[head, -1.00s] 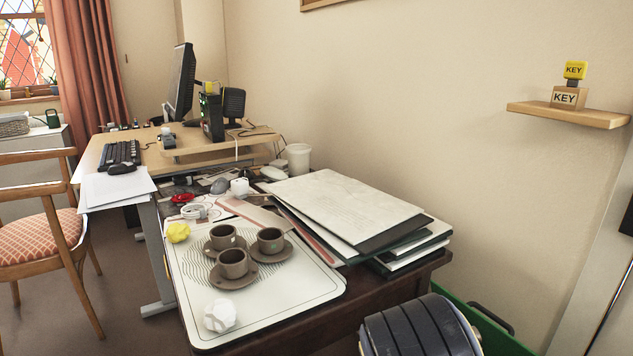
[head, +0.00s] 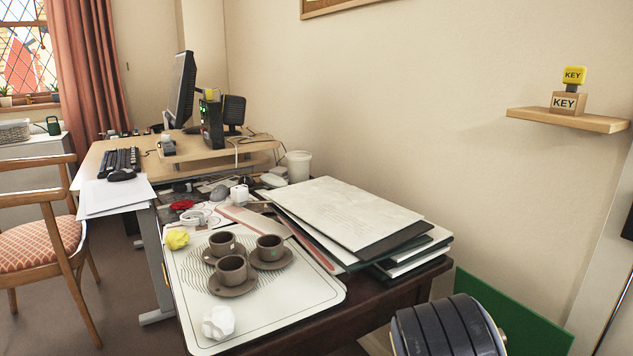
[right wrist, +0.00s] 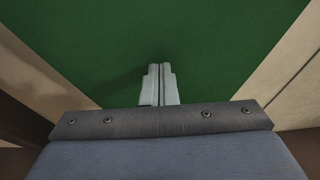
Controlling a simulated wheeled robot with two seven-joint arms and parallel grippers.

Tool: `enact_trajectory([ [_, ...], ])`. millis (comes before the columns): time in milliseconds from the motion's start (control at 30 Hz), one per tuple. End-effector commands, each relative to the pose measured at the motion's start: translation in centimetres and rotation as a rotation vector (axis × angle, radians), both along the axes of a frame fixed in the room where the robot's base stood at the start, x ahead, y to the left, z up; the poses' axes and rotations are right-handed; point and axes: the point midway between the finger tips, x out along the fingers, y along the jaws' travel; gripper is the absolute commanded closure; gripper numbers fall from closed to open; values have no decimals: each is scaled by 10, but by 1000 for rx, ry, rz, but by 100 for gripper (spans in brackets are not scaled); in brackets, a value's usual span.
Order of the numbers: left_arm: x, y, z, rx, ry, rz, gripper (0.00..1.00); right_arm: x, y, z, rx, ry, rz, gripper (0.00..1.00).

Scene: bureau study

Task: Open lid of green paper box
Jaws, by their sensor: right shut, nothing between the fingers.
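The green paper box shows at the lower right of the head view as a flat green panel (head: 520,312), which looks like its lid tilted up. The box body below is hidden behind my right arm and the frame edge. In the right wrist view a plain green surface (right wrist: 215,45) fills most of the upper picture. My right gripper (right wrist: 160,68) is shut and empty, its fingertips in front of this surface. I cannot tell whether they touch it. My left gripper is not in view.
A dark desk left of the box holds a stack of folders (head: 350,215) and a white board (head: 290,310) with cups and crumpled paper. A wall shelf (head: 570,120) with key blocks is above. The wall stands close behind the box.

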Motion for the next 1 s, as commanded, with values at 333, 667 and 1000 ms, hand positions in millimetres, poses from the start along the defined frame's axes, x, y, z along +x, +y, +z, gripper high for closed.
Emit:
enact_trajectory([
  [333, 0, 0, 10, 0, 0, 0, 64, -17, 31, 1, -1, 1, 3, 100],
  [667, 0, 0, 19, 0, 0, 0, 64, -34, 60, 2, -1, 1, 3, 100],
  [1000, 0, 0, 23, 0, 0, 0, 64, -44, 76, 0, -1, 1, 2, 100],
])
